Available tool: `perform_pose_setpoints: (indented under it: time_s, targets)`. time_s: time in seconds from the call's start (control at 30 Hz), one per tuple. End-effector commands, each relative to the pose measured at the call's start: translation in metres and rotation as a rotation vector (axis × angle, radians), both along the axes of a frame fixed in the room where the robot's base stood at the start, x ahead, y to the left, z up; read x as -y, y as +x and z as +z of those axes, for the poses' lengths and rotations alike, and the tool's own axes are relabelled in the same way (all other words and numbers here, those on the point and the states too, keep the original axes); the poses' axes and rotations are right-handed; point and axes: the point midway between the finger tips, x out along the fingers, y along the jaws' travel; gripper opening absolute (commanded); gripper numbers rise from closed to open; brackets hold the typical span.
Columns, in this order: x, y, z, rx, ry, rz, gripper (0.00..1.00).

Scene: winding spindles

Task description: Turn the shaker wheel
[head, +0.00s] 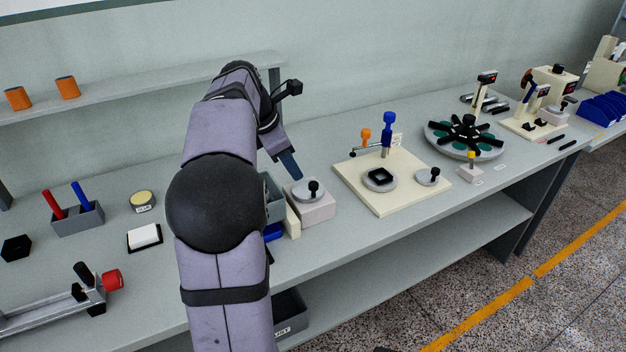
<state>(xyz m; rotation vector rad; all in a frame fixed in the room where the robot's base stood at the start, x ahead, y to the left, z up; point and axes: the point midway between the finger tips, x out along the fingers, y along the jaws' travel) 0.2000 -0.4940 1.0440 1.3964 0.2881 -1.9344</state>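A pale box (312,209) stands near the bench's front edge. On its top lies a round grey wheel (302,195) with an upright black knob (314,187). No readable label shows which wheel is the shaker's; a similar small disc with a black knob (434,174) sits on the cream board to the right. My gripper (291,166) points down just above and behind the wheel on the box, apart from its knob. Its fingers overlap in this view, so their opening does not show. My arm hides the area left of the box.
The cream board (392,197) carries posts and a black square holder. Beyond it is a round carousel (437,140) with black arms. A shelf (130,90) runs behind.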

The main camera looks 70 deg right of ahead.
Motion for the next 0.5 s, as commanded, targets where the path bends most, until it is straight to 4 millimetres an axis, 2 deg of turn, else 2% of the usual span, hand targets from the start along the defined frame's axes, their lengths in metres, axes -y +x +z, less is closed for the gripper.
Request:
perform_pose_setpoints:
  time_s: [0.03,0.2,0.5]
  targets:
    - [0.001,-0.01,0.003,-0.038,0.032,0.053,0.38]
    - [0.001,-0.029,0.0,-0.125,0.113,0.212,0.38]
    - [0.001,-0.038,-0.004,-0.168,0.157,0.301,0.38]
